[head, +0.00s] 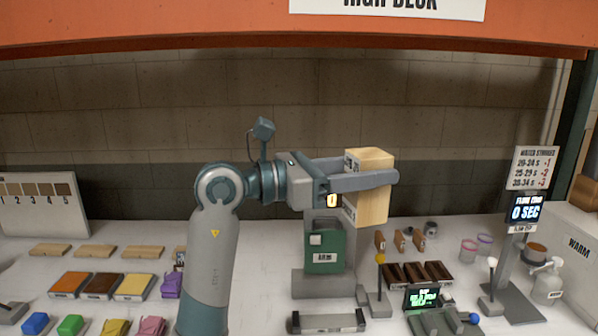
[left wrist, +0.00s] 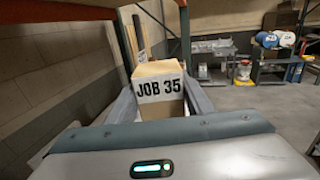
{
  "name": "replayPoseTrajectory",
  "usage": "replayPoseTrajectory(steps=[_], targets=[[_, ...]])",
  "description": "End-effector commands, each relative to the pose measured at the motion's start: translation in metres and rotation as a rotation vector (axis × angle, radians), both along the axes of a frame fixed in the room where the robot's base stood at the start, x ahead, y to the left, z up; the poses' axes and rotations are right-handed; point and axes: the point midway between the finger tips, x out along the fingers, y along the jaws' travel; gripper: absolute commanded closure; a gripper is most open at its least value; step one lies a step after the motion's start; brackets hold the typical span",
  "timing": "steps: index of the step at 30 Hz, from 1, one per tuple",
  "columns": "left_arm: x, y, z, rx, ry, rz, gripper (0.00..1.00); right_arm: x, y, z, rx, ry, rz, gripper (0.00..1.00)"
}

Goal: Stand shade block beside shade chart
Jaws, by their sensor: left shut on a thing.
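A pale wooden block (head: 374,203) with a white label is held up in the air in the head view. In the left wrist view the block (left wrist: 158,69) sits between the fingers, its label reading "JOB 35". My left gripper (head: 378,172) is shut on it, one finger on each side. The shade chart (head: 38,211), a pale board with brown swatches numbered 1 to 5, stands at the far left of the bench, well apart from the block. My right gripper is not in view.
A green box (head: 324,249) on a grey stand is below my left gripper. Flat wood samples (head: 97,251) and coloured pads (head: 134,287) lie at left. A dark slotted rack (head: 417,274) and a timer display (head: 525,208) are at right. An orange beam (head: 200,24) crosses above.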

Motion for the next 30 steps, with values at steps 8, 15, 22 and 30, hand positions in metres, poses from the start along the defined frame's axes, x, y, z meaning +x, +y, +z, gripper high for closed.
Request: replayPoseTrajectory(steps=[8, 15, 22, 30], targets=[[0.012, 0.073, -0.097, -0.001, 0.003, 0.138, 0.82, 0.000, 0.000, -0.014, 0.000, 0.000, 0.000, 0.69], [0.007, 0.128, -0.168, 0.002, 0.004, 0.273, 0.82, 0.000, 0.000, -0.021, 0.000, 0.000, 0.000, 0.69], [-0.008, 0.176, -0.229, 0.002, 0.004, 0.401, 0.82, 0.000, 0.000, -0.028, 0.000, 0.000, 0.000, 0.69], [-0.036, 0.229, -0.294, 0.003, 0.005, 0.550, 0.82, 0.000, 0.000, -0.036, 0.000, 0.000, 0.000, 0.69]])
